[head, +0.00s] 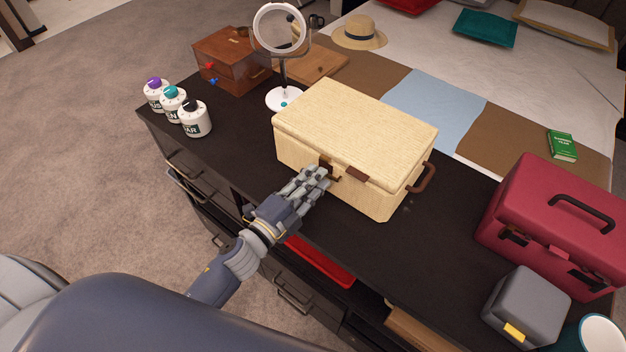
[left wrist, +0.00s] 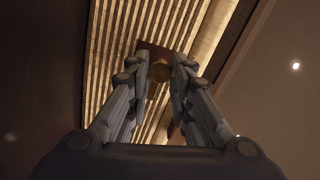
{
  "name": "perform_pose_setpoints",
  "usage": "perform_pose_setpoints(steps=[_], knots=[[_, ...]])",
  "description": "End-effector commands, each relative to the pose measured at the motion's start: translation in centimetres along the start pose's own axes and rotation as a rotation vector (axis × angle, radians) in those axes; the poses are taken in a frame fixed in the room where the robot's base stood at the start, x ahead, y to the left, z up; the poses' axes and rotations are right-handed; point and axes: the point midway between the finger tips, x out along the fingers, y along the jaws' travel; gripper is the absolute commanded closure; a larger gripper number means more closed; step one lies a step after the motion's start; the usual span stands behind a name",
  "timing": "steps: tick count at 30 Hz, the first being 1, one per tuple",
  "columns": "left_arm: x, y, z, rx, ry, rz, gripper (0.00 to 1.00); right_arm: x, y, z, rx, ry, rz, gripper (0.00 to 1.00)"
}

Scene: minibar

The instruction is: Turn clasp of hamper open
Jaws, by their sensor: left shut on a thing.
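The hamper (head: 340,125) is a pale woven box with a closed lid and brown fittings, standing on the black cabinet top. My left gripper (head: 323,175) is at its front face, shut on the brown clasp (head: 328,167) near the middle of the front. In the left wrist view, the fingers (left wrist: 161,75) close around the clasp (left wrist: 160,60), with the ribbed hamper side (left wrist: 120,45) behind. The fingers hide part of the clasp, so its exact turn is unclear. A brown handle (head: 424,178) is on the hamper's right end. My right gripper is not in view.
A red case (head: 560,215) and a grey box (head: 525,305) stand to the right. Labelled canisters (head: 194,119), a wooden box (head: 228,60) and a round mirror (head: 280,30) stand to the left and behind. The cabinet top (head: 240,150) left of the hamper is clear.

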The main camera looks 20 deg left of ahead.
Motion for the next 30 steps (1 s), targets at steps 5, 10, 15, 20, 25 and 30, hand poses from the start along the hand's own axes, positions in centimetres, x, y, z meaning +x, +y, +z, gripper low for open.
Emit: perform_pose_setpoints(steps=[5,10,15,20,25,30], knots=[[0.0,0.0,0.0,0.002,0.001,-0.001,1.00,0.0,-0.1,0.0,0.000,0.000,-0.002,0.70],[0.0,0.0,0.0,0.001,0.001,-0.001,0.59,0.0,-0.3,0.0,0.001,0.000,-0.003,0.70],[0.0,0.0,0.0,0.001,0.001,0.000,0.59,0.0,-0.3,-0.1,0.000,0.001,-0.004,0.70],[-0.1,0.0,0.0,0.000,0.000,0.000,0.59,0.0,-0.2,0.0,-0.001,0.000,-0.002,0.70],[-1.3,0.1,0.0,-0.002,0.000,0.002,0.59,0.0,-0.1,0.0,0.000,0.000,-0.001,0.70],[-4.4,0.2,0.0,-0.002,-0.002,0.004,0.59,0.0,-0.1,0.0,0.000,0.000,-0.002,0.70]])
